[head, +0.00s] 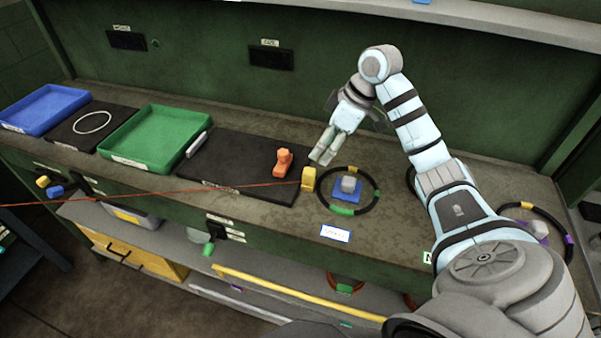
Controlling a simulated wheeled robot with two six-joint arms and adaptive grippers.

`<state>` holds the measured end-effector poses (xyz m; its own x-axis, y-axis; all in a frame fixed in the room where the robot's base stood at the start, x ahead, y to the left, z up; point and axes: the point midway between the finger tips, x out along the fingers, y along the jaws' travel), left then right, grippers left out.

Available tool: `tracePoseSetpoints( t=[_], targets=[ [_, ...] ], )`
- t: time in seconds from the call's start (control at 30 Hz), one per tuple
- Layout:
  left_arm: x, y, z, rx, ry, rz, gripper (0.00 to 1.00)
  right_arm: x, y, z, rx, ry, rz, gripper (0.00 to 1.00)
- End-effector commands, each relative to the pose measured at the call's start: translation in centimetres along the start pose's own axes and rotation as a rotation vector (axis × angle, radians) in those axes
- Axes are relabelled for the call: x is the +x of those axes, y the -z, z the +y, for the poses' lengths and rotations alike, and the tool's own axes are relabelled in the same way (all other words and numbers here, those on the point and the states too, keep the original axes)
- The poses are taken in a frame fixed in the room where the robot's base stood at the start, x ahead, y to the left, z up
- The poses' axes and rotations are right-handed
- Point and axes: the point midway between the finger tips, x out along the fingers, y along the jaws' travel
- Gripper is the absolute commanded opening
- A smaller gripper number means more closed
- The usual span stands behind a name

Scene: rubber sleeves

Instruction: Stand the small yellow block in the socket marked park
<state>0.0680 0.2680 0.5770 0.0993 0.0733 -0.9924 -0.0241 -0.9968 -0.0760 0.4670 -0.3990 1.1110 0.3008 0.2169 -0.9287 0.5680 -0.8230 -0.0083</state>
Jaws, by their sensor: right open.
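A yellow block (308,179) stands on the bench beside the left edge of a black ring, near the right corner of the dark mat. Another small yellow piece (43,181) sits on the bench front at the far left. My right gripper (322,158) is open and empty, pointing down just above and to the right of the nearer yellow block, apart from it as far as I can tell. My left gripper is out of view. I cannot read a park mark on any socket; the small labels are too blurred.
A thin red line crosses from the left edge to the yellow block. The black ring (377,195) surrounds a blue base with a grey block. An orange piece (283,162) lies on the dark mat (235,165). Green (153,157) and blue (75,118) trays stand left.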

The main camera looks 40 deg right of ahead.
Motion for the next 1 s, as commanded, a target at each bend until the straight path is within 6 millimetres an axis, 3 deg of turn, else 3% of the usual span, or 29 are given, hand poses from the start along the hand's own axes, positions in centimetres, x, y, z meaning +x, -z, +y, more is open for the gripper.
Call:
tracePoseSetpoints(
  t=[0.1,0.3,0.5,0.77,1.0],
  targets=[
    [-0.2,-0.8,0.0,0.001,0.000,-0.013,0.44,3.5,0.4,-0.2,-0.005,0.008,-0.001,0.48],
    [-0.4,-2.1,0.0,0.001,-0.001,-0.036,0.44,6.6,0.6,-0.1,-0.007,0.006,0.000,0.48],
    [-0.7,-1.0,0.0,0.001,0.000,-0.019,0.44,10.3,0.6,-0.2,-0.003,0.007,-0.001,0.48],
    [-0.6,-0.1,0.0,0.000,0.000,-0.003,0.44,11.2,0.5,-0.1,-0.004,0.003,-0.001,0.48],
    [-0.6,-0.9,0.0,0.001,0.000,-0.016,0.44,11.2,0.5,-0.1,-0.004,0.002,-0.001,0.12]
  ],
)
